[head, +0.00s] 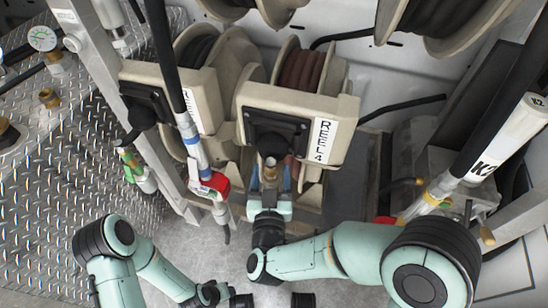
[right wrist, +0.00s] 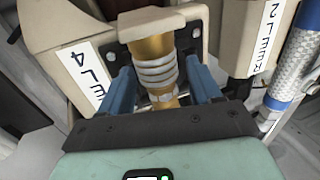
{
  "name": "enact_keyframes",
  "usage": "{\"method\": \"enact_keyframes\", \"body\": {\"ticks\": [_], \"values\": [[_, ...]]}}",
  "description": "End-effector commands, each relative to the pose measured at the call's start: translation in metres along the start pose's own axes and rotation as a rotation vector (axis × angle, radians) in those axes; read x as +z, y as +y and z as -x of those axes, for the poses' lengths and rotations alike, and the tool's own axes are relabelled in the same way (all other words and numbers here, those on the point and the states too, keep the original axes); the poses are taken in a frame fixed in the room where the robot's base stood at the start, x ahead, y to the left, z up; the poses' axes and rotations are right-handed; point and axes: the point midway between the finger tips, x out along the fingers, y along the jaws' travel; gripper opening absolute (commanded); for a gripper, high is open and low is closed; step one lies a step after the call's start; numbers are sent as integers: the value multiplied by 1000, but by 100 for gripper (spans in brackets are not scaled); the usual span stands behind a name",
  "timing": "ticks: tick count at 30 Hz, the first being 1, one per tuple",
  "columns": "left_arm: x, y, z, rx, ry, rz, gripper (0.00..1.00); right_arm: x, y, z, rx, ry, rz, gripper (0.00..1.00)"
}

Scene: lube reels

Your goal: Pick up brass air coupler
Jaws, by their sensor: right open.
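The brass air coupler (head: 270,172) hangs at the front of the REEL 4 housing, below its dark opening. In the right wrist view the brass coupler (right wrist: 153,50) is a gold cylinder with pale ridged bands around its middle. My right gripper (head: 271,178) has blue fingers, one on each side of the coupler. In the right wrist view the open right gripper (right wrist: 160,88) shows gaps between its fingers and the brass. The coupler's lower end is partly hidden behind the gripper's dark front plate. My left arm is at the lower left; its gripper is not visible.
The REEL 4 housing (head: 337,108) stands close above the gripper. The REEL 2 housing (right wrist: 228,35) and a braided hose (right wrist: 297,65) are to its right in the wrist view. A red-handled valve (head: 212,185) hangs left in the head view. Grey floor (head: 205,245) lies below.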

Motion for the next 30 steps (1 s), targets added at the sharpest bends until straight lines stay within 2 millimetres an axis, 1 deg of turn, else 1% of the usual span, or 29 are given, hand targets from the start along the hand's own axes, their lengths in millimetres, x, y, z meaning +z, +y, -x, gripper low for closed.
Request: {"method": "enact_keyframes", "body": {"ticks": [3, 11, 14, 15, 17, 18, 27, 30], "values": [[0, 0, 0, 0, 0, 0, 45, 0, -1, 3, 0, 1, 0, 63], [0, 0, 0, -1, 0, 1, 45, 0, -1, 4, 0, 1, 1, 63], [0, 0, 0, -1, 0, 1, 45, 0, -1, 4, 1, 1, 0, 34], [0, 0, 0, -1, 0, 1, 45, 0, -1, 4, 1, 1, 1, 21], [0, 0, 0, -1, 0, 1, 45, 0, -1, 4, 1, 0, 1, 2], [0, 0, 0, -1, 0, 1, 45, 0, -1, 4, 1, -1, 1, 0], [0, 0, 0, 0, 0, 0, 45, 1, -1, 4, 1, -2, 2, 0], [2, 0, 2, 0, -4, 0, 45, -3, -1, 4, 1, -2, 1, 0]]}}
